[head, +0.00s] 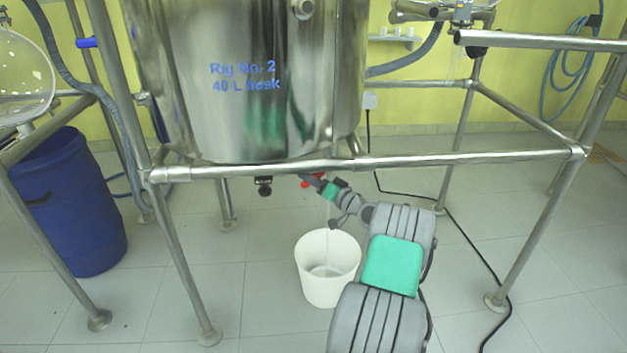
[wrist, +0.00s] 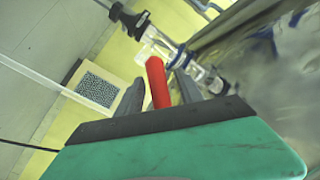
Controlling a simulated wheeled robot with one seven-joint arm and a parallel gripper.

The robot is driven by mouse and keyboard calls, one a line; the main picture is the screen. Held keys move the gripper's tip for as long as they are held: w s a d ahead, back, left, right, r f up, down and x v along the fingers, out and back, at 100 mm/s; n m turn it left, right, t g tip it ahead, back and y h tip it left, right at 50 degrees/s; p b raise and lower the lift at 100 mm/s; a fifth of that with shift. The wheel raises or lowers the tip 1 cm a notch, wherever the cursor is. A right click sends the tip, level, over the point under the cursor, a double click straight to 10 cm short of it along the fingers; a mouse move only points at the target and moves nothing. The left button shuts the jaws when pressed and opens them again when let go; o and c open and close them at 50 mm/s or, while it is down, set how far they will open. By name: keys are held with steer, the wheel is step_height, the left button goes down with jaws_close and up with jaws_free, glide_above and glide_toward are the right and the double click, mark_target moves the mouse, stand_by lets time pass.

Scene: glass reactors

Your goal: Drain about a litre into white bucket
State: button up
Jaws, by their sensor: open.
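The steel vessel (head: 250,120), marked "Rig No. 2, 40 L flask", hangs in the frame. A red valve handle (head: 312,180) shows under its base. My gripper (head: 322,184) is at this handle; in the wrist view, the red handle (wrist: 157,82) lies between the two open fingers (wrist: 160,76). I cannot tell whether either finger touches it. A thin pale stream (head: 327,214) seems to fall below the valve into the white bucket (head: 310,285). The bucket stands upright on the floor beneath, with some liquid visible at its bottom. The outlet is partly hidden by my gripper.
A steel frame rail (head: 400,161) crosses above my arm, with legs on both sides. A blue drum (head: 75,215) stands at left. A black fitting (head: 264,186) hangs left of the handle. A black cable (head: 460,222) crosses the floor at right.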

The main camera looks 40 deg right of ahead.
steer(key=shift+s+d, duration=0.1)
jaws_close()
stand_by(1.1)
steer(key=shift+d, duration=0.25)
steer(key=shift+a, duration=0.15)
